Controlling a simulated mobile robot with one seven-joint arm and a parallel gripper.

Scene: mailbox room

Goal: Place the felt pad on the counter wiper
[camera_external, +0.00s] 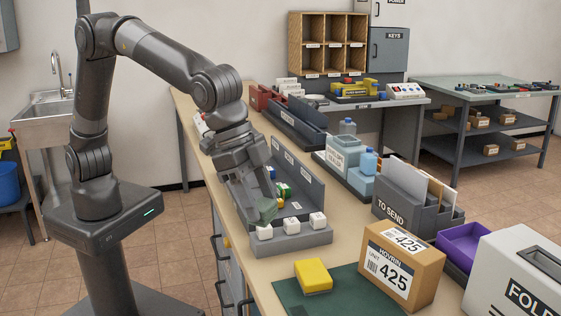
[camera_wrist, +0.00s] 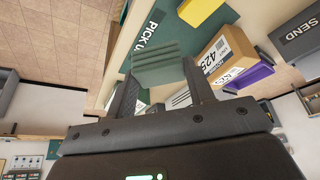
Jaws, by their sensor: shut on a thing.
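My gripper (camera_external: 262,203) is shut on a flat grey-green felt pad (camera_external: 268,210), holding it above the grey tray with white blocks. In the wrist view the pad (camera_wrist: 158,66) spans the tips of my gripper (camera_wrist: 160,78). A yellow sponge-like block with a pale underside (camera_external: 313,275), which looks like the counter wiper, lies on the dark green mat (camera_external: 350,291) near the counter's front. It also shows at the top of the wrist view (camera_wrist: 203,9). The pad and the yellow block are well apart, and the block's top is bare.
A grey tray (camera_external: 290,242) with white blocks stands just under my gripper. A cardboard box marked 425 (camera_external: 402,267) is right of the yellow block. A grey TO SEND holder (camera_external: 398,210), a purple tray (camera_external: 458,248) and a white machine (camera_external: 510,275) stand farther right.

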